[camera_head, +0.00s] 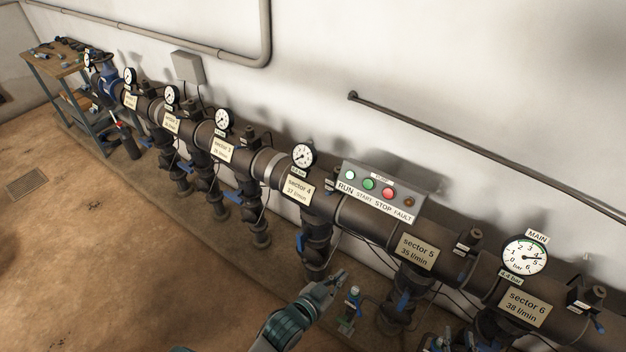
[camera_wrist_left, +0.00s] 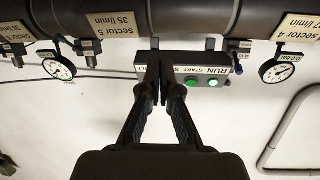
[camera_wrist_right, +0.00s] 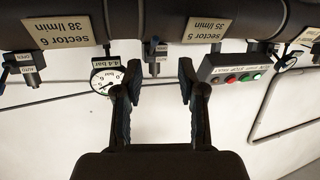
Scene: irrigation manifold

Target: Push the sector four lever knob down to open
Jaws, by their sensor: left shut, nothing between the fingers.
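The sector 4 plate (camera_head: 297,189) hangs on the dark main pipe, and below it a black valve body (camera_head: 316,250) drops down. A blue lever (camera_head: 299,242) sits on its left side. My left gripper (camera_head: 340,276) is just below and to the right of this valve, apart from the lever as far as I can tell. In the left wrist view its fingers (camera_wrist_left: 153,78) are together and empty; the sector 4 plate (camera_wrist_left: 298,27) is at the right edge, upside down. In the right wrist view my right gripper (camera_wrist_right: 157,75) is open and empty.
The control box (camera_head: 378,192) with green and red buttons is mounted right of sector 4. The sector 5 plate (camera_head: 417,252) and MAIN gauge (camera_head: 525,255) are further right. A wall rail (camera_head: 450,148) runs above. A tool bench (camera_head: 65,62) stands far left. The brown floor (camera_head: 110,240) is open.

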